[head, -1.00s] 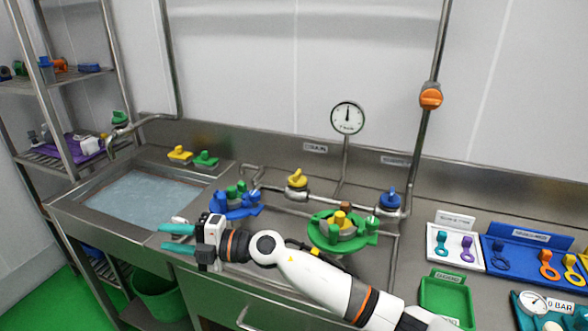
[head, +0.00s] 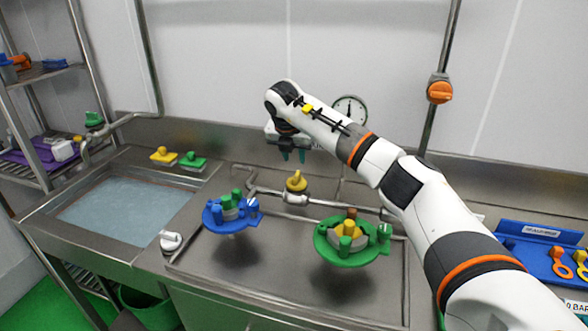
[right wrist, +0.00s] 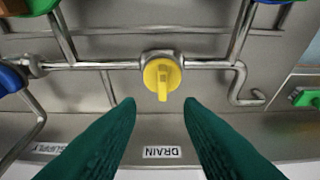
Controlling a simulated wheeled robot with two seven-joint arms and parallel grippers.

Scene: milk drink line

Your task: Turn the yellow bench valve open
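The yellow bench valve (head: 297,181) sits on the pipe along the back of the bench. My right gripper (head: 292,155) is above the valve in the head view, fingers pointing down. In the right wrist view my right gripper (right wrist: 160,104) is open and empty; the fingertips lie either side of the handle's line, apart from it. My left gripper is not in view.
A blue round holder (head: 212,218) and a green round holder (head: 325,246) stand in front of the pipe. A water-filled sink (head: 120,205) is at left. A blue-handled valve (right wrist: 10,80) shows at the wrist view's left. My right arm partly hides the gauge (head: 352,106).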

